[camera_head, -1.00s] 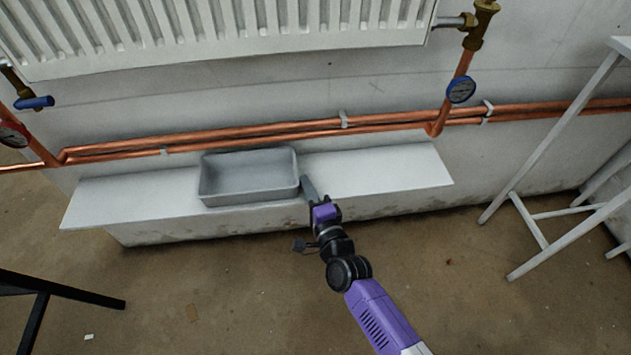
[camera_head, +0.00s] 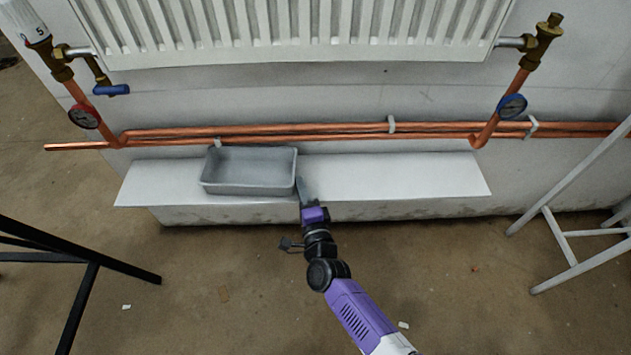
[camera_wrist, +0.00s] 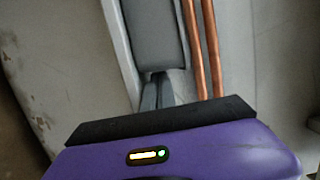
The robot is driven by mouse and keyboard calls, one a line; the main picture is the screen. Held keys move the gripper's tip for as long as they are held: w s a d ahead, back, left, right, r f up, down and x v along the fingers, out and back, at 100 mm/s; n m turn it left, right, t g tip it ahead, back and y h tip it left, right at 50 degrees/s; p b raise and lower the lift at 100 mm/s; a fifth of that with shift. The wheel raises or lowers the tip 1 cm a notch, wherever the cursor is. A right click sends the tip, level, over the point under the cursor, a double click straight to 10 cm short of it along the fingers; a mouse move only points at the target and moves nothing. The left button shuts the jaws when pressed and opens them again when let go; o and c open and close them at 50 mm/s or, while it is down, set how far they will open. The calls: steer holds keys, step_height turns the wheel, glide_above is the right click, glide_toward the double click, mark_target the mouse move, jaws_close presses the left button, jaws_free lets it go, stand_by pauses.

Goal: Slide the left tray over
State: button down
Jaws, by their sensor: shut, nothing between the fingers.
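A grey rectangular tray (camera_head: 248,187) stands on the white ledge (camera_head: 400,178) below the radiator, left of the ledge's middle. It looks empty. My gripper (camera_head: 302,186) is shut and empty, with its fingers at the tray's right end wall. In the wrist view the shut fingers (camera_wrist: 157,90) reach up to the end of the tray (camera_wrist: 155,40); they look to be touching it or very close.
Copper pipes (camera_head: 300,128) run along the wall just behind the ledge. Gauges (camera_head: 512,105) and a blue-handled valve (camera_head: 112,90) sit at the sides. A black stand (camera_head: 85,290) is at the left, a white frame (camera_head: 560,235) at the right. The ledge is clear on both sides of the tray.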

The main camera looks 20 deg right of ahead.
mark_target(218, 192)
steer(key=w+a+b, duration=0.2)
steer(key=a, duration=0.4)
steer(key=w+a+b, duration=0.1)
steer(key=w+a, duration=0.1)
steer(key=a, duration=0.5)
steer(key=w+a+b, duration=0.2)
steer(key=a, duration=0.5)
steer(key=shift+w+f+b, duration=0.15)
steer(key=shift+w+b, duration=0.15)
steer(key=shift+w+a, duration=0.1)
steer(key=shift+a, duration=0.4)
steer(key=shift+r, duration=0.2)
